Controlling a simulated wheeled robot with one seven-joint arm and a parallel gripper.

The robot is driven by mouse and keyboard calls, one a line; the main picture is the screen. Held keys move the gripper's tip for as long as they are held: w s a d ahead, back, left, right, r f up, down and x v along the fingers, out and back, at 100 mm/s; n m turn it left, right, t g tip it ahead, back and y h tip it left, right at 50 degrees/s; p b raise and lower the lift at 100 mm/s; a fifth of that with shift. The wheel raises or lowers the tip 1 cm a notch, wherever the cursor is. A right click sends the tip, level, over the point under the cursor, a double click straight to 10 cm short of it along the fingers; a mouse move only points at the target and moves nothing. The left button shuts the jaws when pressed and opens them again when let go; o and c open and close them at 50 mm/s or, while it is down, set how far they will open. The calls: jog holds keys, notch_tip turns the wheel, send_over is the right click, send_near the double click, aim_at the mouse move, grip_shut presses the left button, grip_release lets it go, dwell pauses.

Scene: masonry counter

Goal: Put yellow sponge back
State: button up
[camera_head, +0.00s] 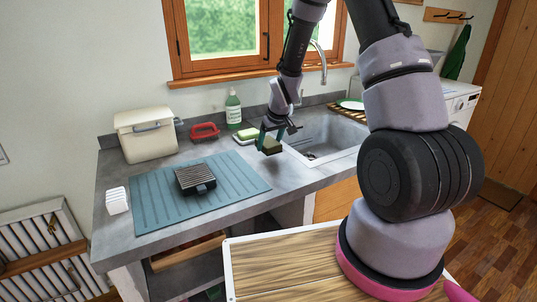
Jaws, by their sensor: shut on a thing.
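My gripper (270,137) is shut on a small block, which I take to be the yellow sponge (272,147). The block looks dark olive with a yellowish tint, and the fingers cover part of it. My gripper points down over the counter (248,174), just left of the sink. Whether the block touches the counter cannot be told. A green and pale sponge-like piece (246,134) lies behind and to the left of my gripper, near the wall.
A green soap bottle (233,112), a red-handled item (204,131) and a cream box (146,136) stand along the back. A blue mat (235,187) carries a black ridged item (195,179).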

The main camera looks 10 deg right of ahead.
aim_at(270, 160)
jog(key=shift+d+f, duration=0.15)
jog(key=shift+f, duration=1.85)
jog(key=shift+f, duration=0.1)
jog(key=o, duration=1)
jog(key=shift+o, duration=0.2)
jog(key=s+d+r+m, duration=0.15)
jog(key=s+r, duration=0.25)
jog(key=r, duration=0.6)
jog(key=s+d+r+m+t, duration=0.15)
jog(key=s+r, duration=0.25)
jog(key=r, duration=0.5)
jog(key=s+d+r, duration=0.2)
jog(key=s+r, duration=0.3)
jog(key=r, duration=0.5)
jog(key=s+r+m, duration=0.2)
jog(key=s+r, duration=0.3)
jog(key=s, duration=0.3)
jog(key=s+r+m+t, duration=0.1)
jog(key=s+r+m, duration=0.1)
jog(key=s+r, duration=0.3)
jog(key=s, duration=0.3)
jog(key=shift+s+d+r+m+y, duration=0.25)
jog(key=shift+s+m+y, duration=0.05)
jog(key=shift+m, duration=0.1)
